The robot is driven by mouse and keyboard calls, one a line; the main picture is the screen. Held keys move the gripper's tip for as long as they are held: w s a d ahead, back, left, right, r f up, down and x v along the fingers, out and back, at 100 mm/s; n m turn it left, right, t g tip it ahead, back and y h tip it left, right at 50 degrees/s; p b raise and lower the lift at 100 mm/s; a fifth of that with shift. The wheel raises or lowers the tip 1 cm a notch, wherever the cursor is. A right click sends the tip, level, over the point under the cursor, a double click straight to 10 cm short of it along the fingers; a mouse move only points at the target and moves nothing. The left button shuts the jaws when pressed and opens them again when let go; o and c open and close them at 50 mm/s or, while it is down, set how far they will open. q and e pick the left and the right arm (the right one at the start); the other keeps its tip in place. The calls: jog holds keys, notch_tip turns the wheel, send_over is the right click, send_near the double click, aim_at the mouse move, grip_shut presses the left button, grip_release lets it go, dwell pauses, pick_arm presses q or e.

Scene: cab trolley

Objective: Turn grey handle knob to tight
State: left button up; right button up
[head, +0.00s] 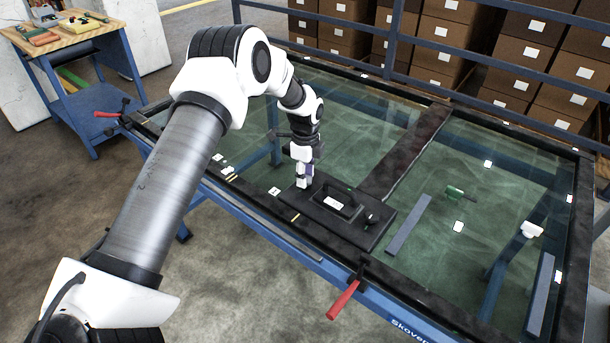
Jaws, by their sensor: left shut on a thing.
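A black plate (375,238) with a raised handle block (338,204) and a white label lies on the glass panel of the trolley. A small dark knob (369,216) stands at its right end. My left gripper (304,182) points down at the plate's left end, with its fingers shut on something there. The fingers cover what they hold; from its place it seems to be the grey handle knob, but its shape and any tight mark cannot be made out. My right gripper is not in view.
The trolley's glass (440,160) has a dark frame and a dark crossbar (410,150). Red levers (343,300) stick out at the front edge and left corner. A grey strip (408,225) and a green-handled tool (455,193) lie to the right. Boxes (450,45) stand behind blue rails.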

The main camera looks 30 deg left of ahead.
pick_arm(q)
jog(key=shift+s+d+f+m, duration=0.1)
jog(key=shift+m, duration=0.5)
jog(key=shift+s+f+m, duration=0.1)
jog(key=shift+m, duration=0.5)
jog(key=shift+w, duration=0.1)
jog(key=o, duration=1.1)
jog(key=shift+o, duration=0.2)
jog(key=shift+w+r, duration=0.1)
notch_tip(320, 180, up, 12)
